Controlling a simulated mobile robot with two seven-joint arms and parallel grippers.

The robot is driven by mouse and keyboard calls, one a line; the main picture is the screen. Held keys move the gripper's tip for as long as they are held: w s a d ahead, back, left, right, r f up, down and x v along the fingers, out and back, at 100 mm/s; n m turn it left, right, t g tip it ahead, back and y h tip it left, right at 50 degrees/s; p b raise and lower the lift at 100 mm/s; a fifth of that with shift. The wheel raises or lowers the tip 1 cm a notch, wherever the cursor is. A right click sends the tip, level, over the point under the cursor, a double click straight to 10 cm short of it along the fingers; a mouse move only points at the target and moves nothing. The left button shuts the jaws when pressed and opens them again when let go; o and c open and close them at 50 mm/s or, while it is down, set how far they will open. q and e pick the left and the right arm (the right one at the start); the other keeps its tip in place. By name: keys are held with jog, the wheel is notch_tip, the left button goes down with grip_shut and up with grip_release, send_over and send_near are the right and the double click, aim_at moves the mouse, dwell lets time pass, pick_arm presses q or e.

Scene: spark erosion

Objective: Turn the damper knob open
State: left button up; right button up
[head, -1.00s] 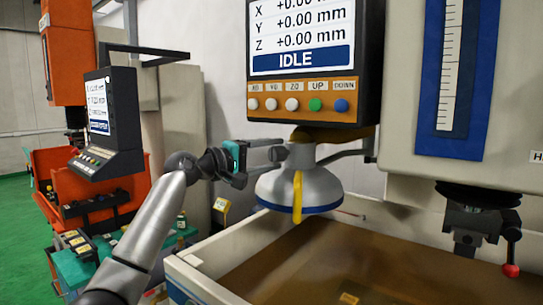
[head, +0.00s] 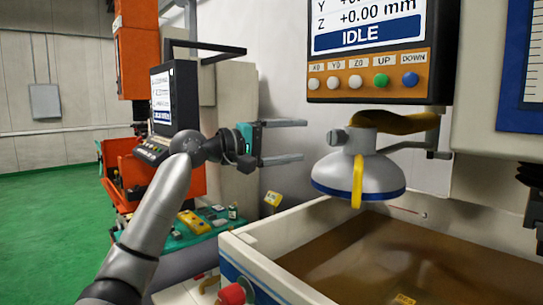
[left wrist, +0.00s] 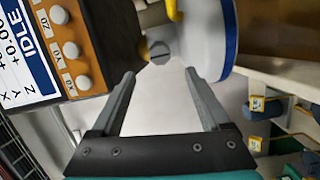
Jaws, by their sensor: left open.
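The extraction hood (head: 358,178) is a grey dome with a blue rim and a yellow handle, below the control panel. A small grey knob (head: 338,137), which looks like the damper knob, sticks out of the left side of its neck. In the left wrist view the knob (left wrist: 160,52) shows end-on with a dark slot, ahead of and between the fingertips. My left gripper (head: 303,140) is open and empty, pointing right at the knob with a small gap in the head view. It also shows in the left wrist view (left wrist: 160,74). My right gripper is not in view.
The control panel (head: 380,70), reading IDLE with a row of buttons, hangs just above the hood. A white-walled tank (head: 275,262) with brown liquid lies below. Another orange machine (head: 135,50) and a green cart (head: 190,238) stand at left.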

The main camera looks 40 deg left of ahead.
pick_arm(q)
jog(key=shift+b+v, duration=1)
jog(key=shift+v, duration=1.75)
